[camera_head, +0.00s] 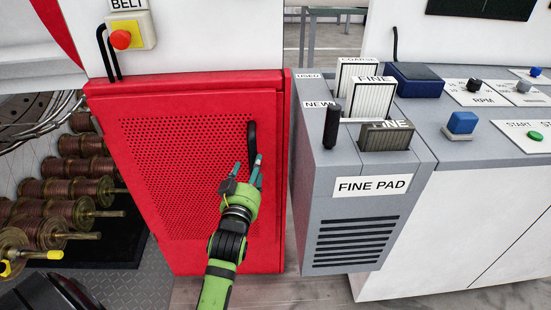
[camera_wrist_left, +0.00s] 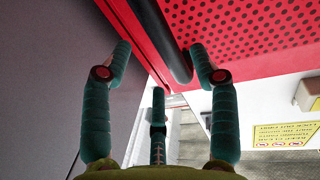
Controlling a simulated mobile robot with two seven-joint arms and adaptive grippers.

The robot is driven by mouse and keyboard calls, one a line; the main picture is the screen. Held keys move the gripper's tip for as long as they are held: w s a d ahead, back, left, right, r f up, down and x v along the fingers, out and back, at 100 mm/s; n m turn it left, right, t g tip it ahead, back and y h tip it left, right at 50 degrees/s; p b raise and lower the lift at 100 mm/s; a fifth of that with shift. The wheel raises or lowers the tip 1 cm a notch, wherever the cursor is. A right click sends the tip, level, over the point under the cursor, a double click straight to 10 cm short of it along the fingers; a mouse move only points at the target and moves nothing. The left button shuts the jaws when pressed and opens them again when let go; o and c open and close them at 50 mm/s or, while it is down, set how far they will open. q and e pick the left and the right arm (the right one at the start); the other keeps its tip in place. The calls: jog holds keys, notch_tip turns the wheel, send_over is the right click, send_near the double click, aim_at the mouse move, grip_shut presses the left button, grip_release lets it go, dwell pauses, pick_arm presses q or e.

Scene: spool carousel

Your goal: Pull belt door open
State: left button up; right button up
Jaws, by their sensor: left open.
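The belt door is a red perforated panel (camera_head: 165,185) below the BELT sign, and it looks shut in its frame. Its black upright handle (camera_head: 252,140) is near the door's right edge. My left gripper (camera_head: 248,169) is open at the handle's lower end. In the left wrist view, the handle (camera_wrist_left: 162,38) runs between the spread fingertips of the left gripper (camera_wrist_left: 162,52), with the red door (camera_wrist_left: 255,35) behind. I see no clear contact between fingers and handle. The green wrist hides part of the lower door. My right gripper is not in view.
A grey FINE PAD box (camera_head: 345,215) stands close to the door's right edge. A red stop button (camera_head: 121,39) is above the door. Copper spools (camera_head: 75,190) are at the left. A control desk (camera_head: 480,120) is at the right. Floor shows below the door.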

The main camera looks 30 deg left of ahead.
aim_at(254, 159)
pick_arm(q)
jog(key=x, duration=0.5)
jog(key=shift+a, duration=0.15)
jog(key=shift+w+a, duration=0.15)
jog(key=shift+w, duration=0.35)
jog(key=shift+c, duration=0.4)
grip_shut()
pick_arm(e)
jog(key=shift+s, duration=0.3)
